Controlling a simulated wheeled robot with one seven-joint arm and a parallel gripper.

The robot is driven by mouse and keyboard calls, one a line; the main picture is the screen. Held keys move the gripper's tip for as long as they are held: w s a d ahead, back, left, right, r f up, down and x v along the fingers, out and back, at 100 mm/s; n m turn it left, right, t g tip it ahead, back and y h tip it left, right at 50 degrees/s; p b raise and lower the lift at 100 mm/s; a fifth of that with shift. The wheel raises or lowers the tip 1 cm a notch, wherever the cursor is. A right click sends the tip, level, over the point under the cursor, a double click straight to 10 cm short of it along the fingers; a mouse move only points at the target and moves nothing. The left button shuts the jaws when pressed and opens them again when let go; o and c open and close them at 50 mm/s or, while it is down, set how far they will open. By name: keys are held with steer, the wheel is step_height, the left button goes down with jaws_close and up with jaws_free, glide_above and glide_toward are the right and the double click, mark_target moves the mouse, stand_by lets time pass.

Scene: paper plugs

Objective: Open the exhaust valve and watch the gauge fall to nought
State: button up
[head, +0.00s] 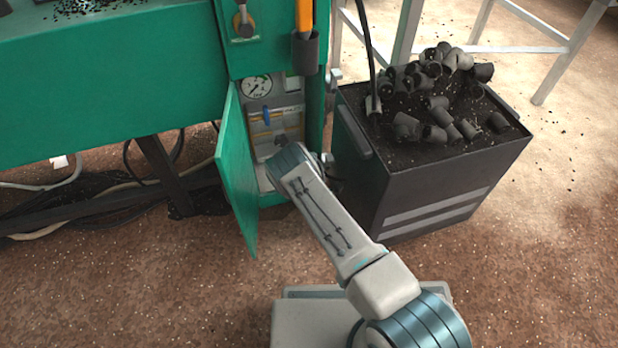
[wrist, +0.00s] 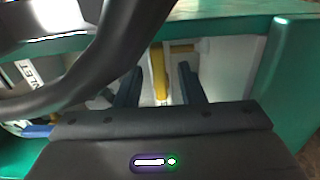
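The pressure gauge (head: 257,86) has a white dial at the top of the open cabinet; its reading is too small to tell. A blue valve handle (head: 266,115) stands upright below it. In the wrist view a yellow valve handle (wrist: 158,82) hangs between the two fingers of my gripper (wrist: 160,72). The fingers are open, with gaps on both sides of the handle. No label for this handle is readable. An inlet label (wrist: 27,72) shows in part at the left. In the head view my arm hides the gripper and the lower cabinet.
The green cabinet door (head: 237,170) stands open left of my arm. A black bin (head: 365,190) of dark plugs stands close on the right. A dark curved tube (wrist: 100,65) crosses the wrist view's left side. Cables (head: 150,165) lie under the green bench.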

steer(key=p+v, duration=0.4)
steer(key=v, duration=0.8)
steer(key=shift+s, duration=0.15)
